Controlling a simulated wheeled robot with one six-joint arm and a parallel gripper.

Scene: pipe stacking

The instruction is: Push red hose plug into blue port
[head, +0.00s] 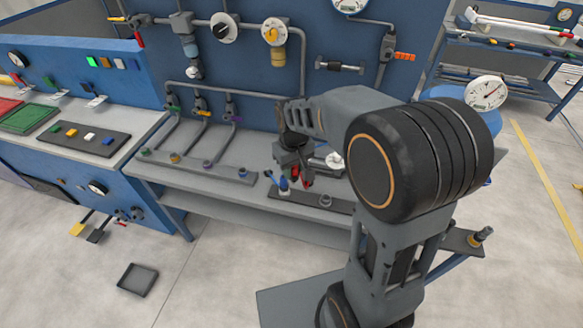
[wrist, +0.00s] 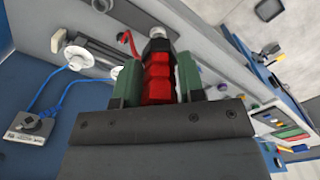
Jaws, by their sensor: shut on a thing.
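My gripper (head: 293,176) is low over the workbench in the head view. It is shut on the red hose plug (wrist: 158,80), which sits between two green finger pads in the wrist view. The plug's grey metal tip points away from the gripper, and a red hose piece shows to its left. In the head view the red plug (head: 307,181) is mostly hidden by the fingers. A small blue part (head: 283,185) stands beside the fingers on a dark base plate (head: 340,206); I cannot tell whether it is the blue port. Any contact between plug and port is not visible.
Grey pipes and gauges line the blue panel (head: 270,90) behind the bench. A strip with several coloured fittings (head: 200,168) lies to the left. Blue cable (wrist: 65,92) runs to a grey box (wrist: 30,127) in the wrist view. A dark tray (head: 138,279) lies on the floor.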

